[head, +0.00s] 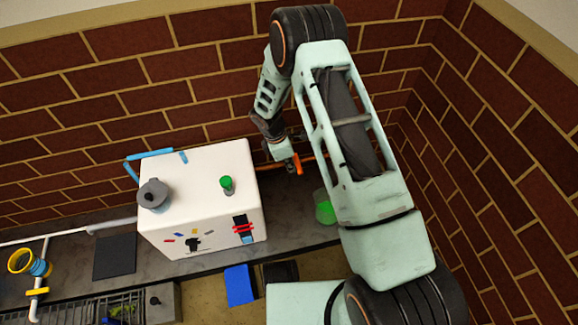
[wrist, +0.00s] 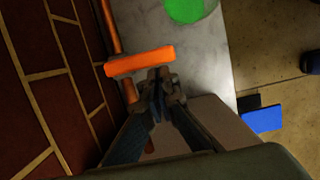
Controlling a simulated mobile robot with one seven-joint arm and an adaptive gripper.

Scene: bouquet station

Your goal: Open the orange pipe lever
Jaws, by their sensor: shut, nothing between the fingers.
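The orange lever (wrist: 140,60) shows in the wrist view just beyond my fingertips, lying across the copper-coloured pipe (wrist: 111,25) that runs along the brick wall. My gripper (wrist: 158,78) is shut with nothing between the fingers. Its tips are close to the lever's near side; I cannot tell whether they touch. In the head view the lever (head: 298,164) is a small orange piece right beside my gripper (head: 289,161), behind the right side of the white box. The pipe is partly hidden behind my gripper.
The white box (head: 190,225) stands on the counter left of my gripper, with a green-topped knob (head: 227,185) and a grey lidded pot (head: 154,194) on top. A green container (head: 324,207) stands to the right. A blue panel (head: 239,285) is at the counter's front.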

